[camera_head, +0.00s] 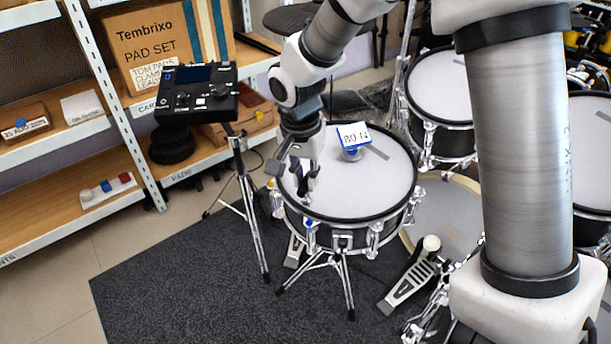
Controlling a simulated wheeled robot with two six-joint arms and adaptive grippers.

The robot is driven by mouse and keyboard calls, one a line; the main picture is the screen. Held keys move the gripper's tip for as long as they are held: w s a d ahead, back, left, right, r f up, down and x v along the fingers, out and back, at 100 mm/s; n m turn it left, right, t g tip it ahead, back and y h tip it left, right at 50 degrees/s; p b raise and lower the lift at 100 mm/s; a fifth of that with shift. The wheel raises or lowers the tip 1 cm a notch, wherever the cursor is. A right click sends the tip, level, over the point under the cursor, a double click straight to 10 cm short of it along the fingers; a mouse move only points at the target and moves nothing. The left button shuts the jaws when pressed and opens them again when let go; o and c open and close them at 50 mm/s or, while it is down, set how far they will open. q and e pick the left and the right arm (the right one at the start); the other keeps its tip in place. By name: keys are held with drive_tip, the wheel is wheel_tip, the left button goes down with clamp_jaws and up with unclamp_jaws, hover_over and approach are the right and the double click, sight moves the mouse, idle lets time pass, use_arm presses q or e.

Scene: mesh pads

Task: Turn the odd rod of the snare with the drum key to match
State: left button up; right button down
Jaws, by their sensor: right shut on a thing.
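The snare drum (385,190) stands on a tripod stand, its white head facing up. Chrome rods and lugs ring its rim; one lug at the front left carries a blue mark (309,226). My right gripper (304,188) points down over the left part of the head, close to the near-left rim. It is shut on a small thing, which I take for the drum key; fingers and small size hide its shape. I cannot tell whether it touches a rod. A small gauge with a blue-edged white display (354,135) sits on the head. My left gripper is out of view.
A black module (196,95) on a stand is left of the snare. Shelves with a Tembrixo pad box (155,45) line the left. Toms (442,85) and a pedal (410,282) are at the right. Dark carpet (180,285) in front is clear.

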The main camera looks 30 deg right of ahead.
sight(307, 198)
drive_tip(key=shift+r+p, duration=0.1)
drive_tip(key=shift+p, duration=0.3)
drive_tip(key=shift+f+b, duration=0.4)
drive_tip(key=shift+f, duration=0.15)
drive_tip(key=shift+d+f+b, duration=0.15)
drive_tip(key=shift+f+b, duration=0.95)
drive_tip(key=shift+f, duration=1.8)
drive_tip(key=shift+d+f, duration=0.1)
